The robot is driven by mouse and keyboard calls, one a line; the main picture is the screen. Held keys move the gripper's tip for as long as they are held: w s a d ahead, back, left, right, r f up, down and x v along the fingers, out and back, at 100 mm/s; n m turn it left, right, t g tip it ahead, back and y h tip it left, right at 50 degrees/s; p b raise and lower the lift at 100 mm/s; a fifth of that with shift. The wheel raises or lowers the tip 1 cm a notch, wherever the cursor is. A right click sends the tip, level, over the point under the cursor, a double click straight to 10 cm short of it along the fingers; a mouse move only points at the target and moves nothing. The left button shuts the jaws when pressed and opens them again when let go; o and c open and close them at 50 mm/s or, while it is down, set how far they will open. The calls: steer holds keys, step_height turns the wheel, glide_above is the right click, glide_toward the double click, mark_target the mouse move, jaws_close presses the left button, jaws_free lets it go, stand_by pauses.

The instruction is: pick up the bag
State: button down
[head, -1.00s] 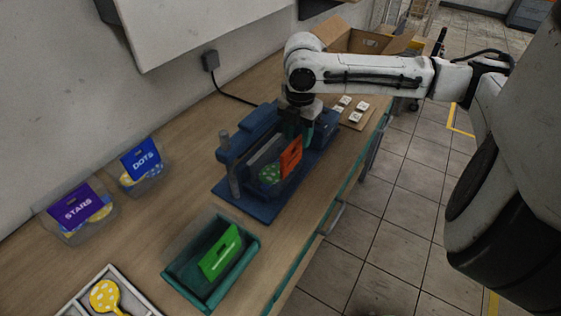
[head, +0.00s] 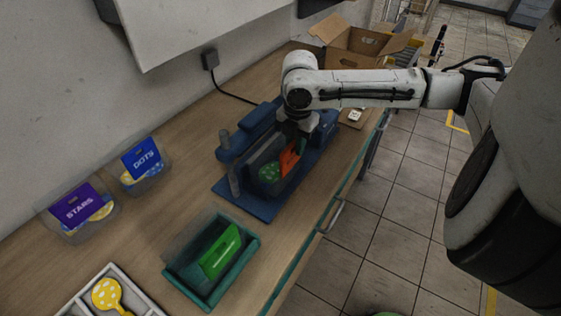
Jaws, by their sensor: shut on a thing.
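An orange bag (head: 288,160) stands upright in the blue machine (head: 262,205) on the bench, next to a green dotted balloon piece (head: 269,173). My gripper (head: 298,146) reaches down over the machine from above and is shut on the orange bag's upper part. The fingers are small and partly hidden by the wrist and the bag.
Clear bins labelled STARS (head: 77,205) and DOTS (head: 143,160) stand along the wall. A grey tray (head: 140,292) holds a yellow dotted piece (head: 106,294). An open cardboard box (head: 345,58) is at the far end. The bench's right edge drops to tiled floor.

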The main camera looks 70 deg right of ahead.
steer(key=shift+r, duration=0.15)
stand_by(0.4)
steer(key=shift+r+b, duration=0.3)
steer(key=shift+r, duration=0.3)
steer(key=s+a+r+b, duration=0.1)
steer(key=s+r+b, duration=0.1)
steer(key=s+r, duration=0.9)
steer(key=s, duration=0.3)
steer(key=shift+a+r, duration=0.3)
steer(key=shift+a, duration=0.1)
steer(key=shift+w, duration=0.1)
